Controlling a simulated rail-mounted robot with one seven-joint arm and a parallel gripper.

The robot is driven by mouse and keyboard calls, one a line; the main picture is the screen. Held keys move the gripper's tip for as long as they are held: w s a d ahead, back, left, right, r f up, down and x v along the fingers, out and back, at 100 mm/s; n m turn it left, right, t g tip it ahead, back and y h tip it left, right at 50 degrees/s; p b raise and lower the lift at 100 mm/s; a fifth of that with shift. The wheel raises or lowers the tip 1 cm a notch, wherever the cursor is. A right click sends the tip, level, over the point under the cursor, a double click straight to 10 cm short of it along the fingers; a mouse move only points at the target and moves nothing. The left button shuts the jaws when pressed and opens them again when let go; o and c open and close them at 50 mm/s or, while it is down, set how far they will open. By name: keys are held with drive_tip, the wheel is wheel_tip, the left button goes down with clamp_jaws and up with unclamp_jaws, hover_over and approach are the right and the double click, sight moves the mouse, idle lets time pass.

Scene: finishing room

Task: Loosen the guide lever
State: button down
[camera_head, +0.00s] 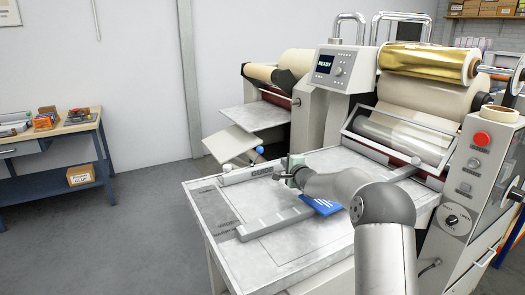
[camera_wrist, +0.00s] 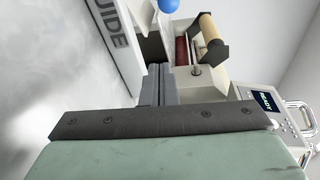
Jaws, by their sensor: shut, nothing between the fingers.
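The guide (camera_head: 262,173) is a light bar labelled GUIDE, lying across the back of the machine's grey table. A lever with a blue ball knob (camera_head: 260,149) stands up at the guide's far side. My gripper (camera_head: 284,161) is just right of the lettering, apart from both knobs. In the wrist view my dark fingers (camera_wrist: 157,78) are together and empty, beside the guide (camera_wrist: 122,35). One blue ball (camera_wrist: 168,5) shows at the top edge there; I cannot tell which knob it is.
The feed table (camera_head: 215,205) carries a grey bar (camera_head: 265,225) and a blue item (camera_head: 320,205) partly behind my arm. A control box (camera_head: 340,70) reads READY. Rollers and a panel with a red button (camera_head: 480,139) stand at right. Open floor lies left.

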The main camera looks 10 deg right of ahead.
sight(257, 157)
drive_tip(key=shift+w+d+m+t+y, duration=0.2)
drive_tip(key=shift+w+m+y, duration=0.05)
drive_tip(key=shift+w, duration=0.25)
drive_tip(key=shift+w+d+m+t+y, duration=0.15)
drive_tip(key=shift+w+m+t+y, duration=0.1)
drive_tip(key=shift+w, duration=0.25)
drive_tip(key=p+x, duration=0.3)
drive_tip(key=x, duration=0.4)
drive_tip(key=shift+w+a, duration=0.15)
drive_tip(key=shift+w, duration=0.1)
drive_tip(key=shift+p+x, duration=0.8)
drive_tip(key=shift+x, duration=0.3)
drive_tip(key=shift+a+f, duration=0.15)
drive_tip(key=shift+s+a+b, duration=0.15)
drive_tip(key=shift+a+b, duration=0.15)
drive_tip(key=shift+b, duration=0.1)
drive_tip(key=shift+s+a+r+b, duration=0.25)
drive_tip(key=shift+s+a, duration=0.2)
drive_tip(key=shift+a, duration=0.15)
drive_tip(key=shift+s+a+r+b, duration=0.2)
drive_tip(key=shift+s+a, duration=0.2)
drive_tip(key=shift+a, duration=0.15)
